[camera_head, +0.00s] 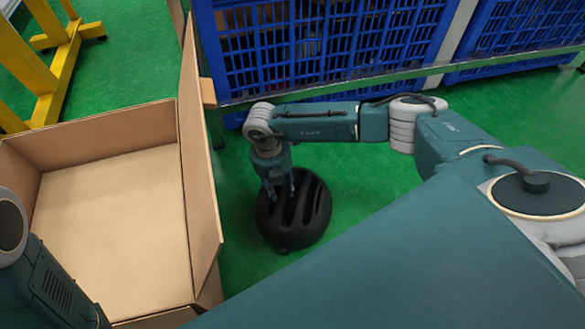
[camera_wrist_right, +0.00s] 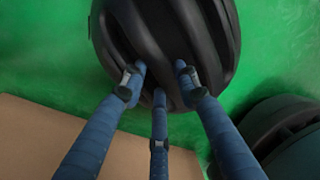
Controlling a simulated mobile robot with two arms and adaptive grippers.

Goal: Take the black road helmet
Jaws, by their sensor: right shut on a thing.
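The black road helmet (camera_head: 308,217) shows in the head view to the right of the open box, over the green floor. I cannot tell whether it touches the floor. My right gripper (camera_head: 280,192) comes down on its top from above, shut on it. In the right wrist view the helmet (camera_wrist_right: 205,30) fills the upper middle, and the gripper's fingers (camera_wrist_right: 160,88) press into its vents. My left gripper is not in view; only part of my left arm shows at the lower left.
A large open cardboard box (camera_head: 110,225) stands left of the helmet, its tall flap (camera_head: 197,150) upright between them. Blue plastic crates (camera_head: 330,45) sit on a metal-framed rack behind. A yellow frame (camera_head: 55,75) stands at the upper left. Green floor (camera_head: 370,190) is clear right of the helmet.

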